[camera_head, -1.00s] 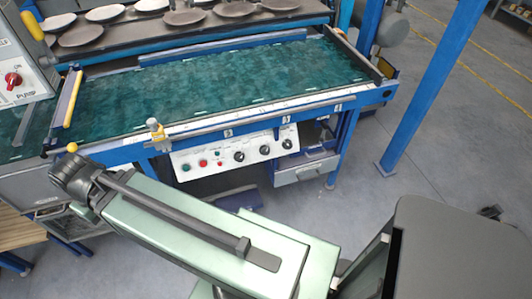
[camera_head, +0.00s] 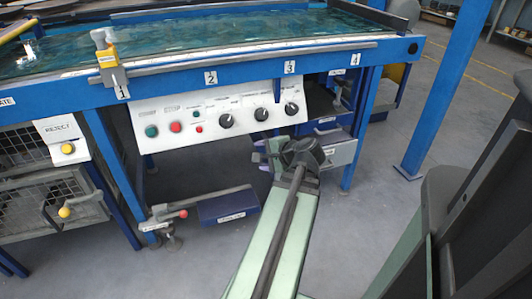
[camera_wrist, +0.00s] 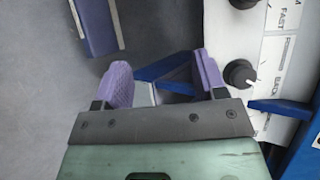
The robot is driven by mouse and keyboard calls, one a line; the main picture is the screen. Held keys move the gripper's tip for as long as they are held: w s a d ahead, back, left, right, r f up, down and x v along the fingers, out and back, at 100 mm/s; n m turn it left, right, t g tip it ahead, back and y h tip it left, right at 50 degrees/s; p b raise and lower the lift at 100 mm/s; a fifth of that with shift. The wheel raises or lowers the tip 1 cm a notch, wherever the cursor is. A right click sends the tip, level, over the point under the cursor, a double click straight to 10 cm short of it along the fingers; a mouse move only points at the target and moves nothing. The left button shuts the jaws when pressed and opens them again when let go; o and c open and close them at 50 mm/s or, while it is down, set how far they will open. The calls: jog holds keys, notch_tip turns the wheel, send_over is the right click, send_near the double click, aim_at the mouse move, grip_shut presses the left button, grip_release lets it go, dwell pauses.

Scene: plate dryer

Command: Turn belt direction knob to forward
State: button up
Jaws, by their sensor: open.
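The white control panel (camera_head: 215,118) under the belt table carries three black knobs in a row. The rightmost knob (camera_head: 291,108) appears to be the belt direction knob; in the wrist view a black knob (camera_wrist: 240,73) sits beside the word BACK. A light mark shows on its lower right side there. My gripper (camera_head: 266,156) is below the right part of the panel, apart from it. In the wrist view its two purple fingers (camera_wrist: 163,80) are spread with nothing between them, left of the knob.
Green (camera_head: 151,131) and red (camera_head: 175,127) buttons sit on the panel's left. A yellow-handled valve (camera_head: 105,55) stands on the table edge. A blue table leg (camera_head: 362,130) and drawer (camera_head: 342,152) are right of my gripper. Open floor lies in front.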

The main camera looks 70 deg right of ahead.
jog(key=s+d+f+m+t+h+b, duration=0.1)
jog(key=s+d+m+t+h+b, duration=0.1)
jog(key=s+d+m+h, duration=0.15)
jog(key=m+t+h+p, duration=0.1)
jog(key=m+h+p, duration=0.15)
jog(key=m, duration=0.55)
send_near(264, 116)
jog(key=shift+n, duration=0.25)
jog(key=x, duration=0.9)
jog(key=shift+b, duration=0.3)
jog(key=shift+s, duration=0.1)
jog(key=c, duration=0.9)
